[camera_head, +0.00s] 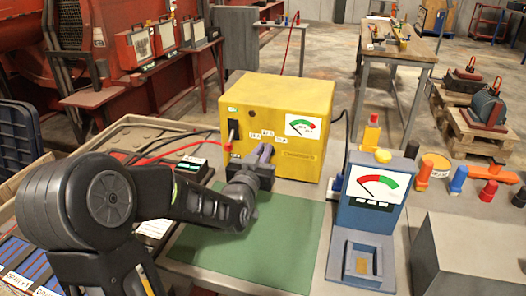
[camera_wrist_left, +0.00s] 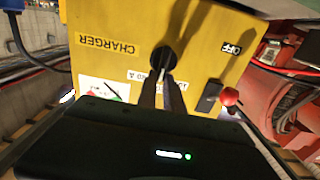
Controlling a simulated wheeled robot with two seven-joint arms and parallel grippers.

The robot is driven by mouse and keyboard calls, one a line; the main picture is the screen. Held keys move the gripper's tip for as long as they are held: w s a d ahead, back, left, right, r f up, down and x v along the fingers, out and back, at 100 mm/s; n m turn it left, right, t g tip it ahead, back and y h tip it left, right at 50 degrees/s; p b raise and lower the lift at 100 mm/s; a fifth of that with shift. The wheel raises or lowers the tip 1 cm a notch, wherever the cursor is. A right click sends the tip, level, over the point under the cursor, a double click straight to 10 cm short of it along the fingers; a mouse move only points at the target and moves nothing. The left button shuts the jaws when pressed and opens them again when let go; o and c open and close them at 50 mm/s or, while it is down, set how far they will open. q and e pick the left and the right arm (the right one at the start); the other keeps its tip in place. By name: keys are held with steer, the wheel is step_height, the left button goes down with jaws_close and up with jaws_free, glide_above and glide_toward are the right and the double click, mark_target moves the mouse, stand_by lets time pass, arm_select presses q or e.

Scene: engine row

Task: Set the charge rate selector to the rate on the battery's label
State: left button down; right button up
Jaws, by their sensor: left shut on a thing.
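The yellow charger (camera_head: 318,158) stands on the bench, with small rate marks on its front too small to read surely. It also shows upside down in the left wrist view (camera_wrist_left: 128,28), with "CHARGER" and "OFF" marks. My left gripper (camera_head: 264,152) is at the front face, shut on the charge rate selector. The dark round selector (camera_wrist_left: 163,56) shows at the fingertips in the left wrist view; its pointer is hidden. A battery with a pale label (camera_head: 190,163) lies left of the charger, partly behind my arm; I cannot read its rate. My right gripper is out of view.
A red-tipped lever (camera_wrist_left: 228,97) sits beside the selector. Red and black cables (camera_head: 165,146) run left from the charger. A blue meter stand (camera_head: 375,190) stands to the right. The green mat (camera_head: 255,250) is clear in front.

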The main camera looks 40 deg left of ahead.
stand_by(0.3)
arm_select(q)
steer(key=shift+a+f+n+b, duration=0.2)
steer(key=shift+n+b, duration=0.4)
steer(key=shift+b, duration=0.55)
steer(key=shift+s+a+f+n+b, duration=0.1)
steer(key=shift+a+n+b, duration=0.1)
steer(key=shift+n+b, duration=1.45)
steer(key=shift+s+a+f+n+b, duration=0.15)
steer(key=shift+n+b, duration=0.85)
steer(key=shift+b, duration=1.2)
steer(key=shift+s+a+r+n+b, duration=0.1)
steer(key=shift+a+n+b, duration=0.15)
steer(key=shift+n+b, duration=1.4)
steer(key=shift+m+b, duration=0.3)
steer(key=c, duration=1.5)
jaws_free()
steer(key=shift+v, duration=3.85)
